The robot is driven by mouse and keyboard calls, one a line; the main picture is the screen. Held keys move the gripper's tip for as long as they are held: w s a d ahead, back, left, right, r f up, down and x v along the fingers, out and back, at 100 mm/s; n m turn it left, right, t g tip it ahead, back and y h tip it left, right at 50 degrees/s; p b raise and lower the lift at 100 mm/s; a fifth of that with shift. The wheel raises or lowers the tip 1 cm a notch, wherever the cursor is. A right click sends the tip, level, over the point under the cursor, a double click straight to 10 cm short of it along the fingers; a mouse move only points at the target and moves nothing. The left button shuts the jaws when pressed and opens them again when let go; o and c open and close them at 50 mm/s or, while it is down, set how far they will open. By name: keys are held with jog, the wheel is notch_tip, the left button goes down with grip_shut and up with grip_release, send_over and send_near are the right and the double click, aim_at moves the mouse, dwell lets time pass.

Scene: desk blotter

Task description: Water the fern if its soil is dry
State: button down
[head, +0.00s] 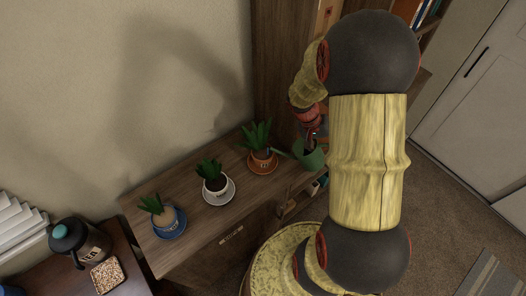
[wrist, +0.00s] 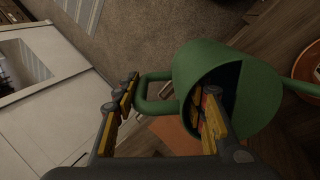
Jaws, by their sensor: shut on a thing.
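A green watering can (head: 311,157) is at the right end of the wooden cabinet top. My gripper (head: 312,132) is shut on it; in the wrist view one finger of my gripper (wrist: 170,92) is inside the can's opening and the other outside by the handle of the can (wrist: 225,85). Three spiky green plants stand in labelled pots: a blue pot (head: 164,218) with pale tan soil, a white pot (head: 216,188) with dark soil, and an orange pot (head: 263,157) with brownish soil. I cannot read which label says fern. The can's spout points toward the orange pot.
Each pot stands on a saucer: blue (head: 172,233), white (head: 228,196), orange (head: 263,170). A dark table at lower left holds a tea jar (head: 82,243) and a tray of grains (head: 108,275). A tall wooden bookcase (head: 283,60) rises behind the can.

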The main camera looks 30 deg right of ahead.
jog(key=shift+r, duration=0.1)
jog(key=s+d+f+t+y+p, duration=0.2)
jog(key=d+f+t+y+p, duration=0.1)
jog(key=f+p, duration=0.5)
jog(key=shift+s+f+t+y+p, duration=0.2)
jog(key=shift+s+t+y+p, duration=0.2)
jog(key=shift+p, duration=0.35)
dwell(0.4)
jog(key=shift+d+f, duration=0.1)
jog(key=shift+d, duration=0.05)
jog(key=shift+w+d+r+p, duration=0.1)
jog(key=shift+w+r+p, duration=0.1)
jog(key=shift+p, duration=1)
jog(key=shift+f, duration=0.15)
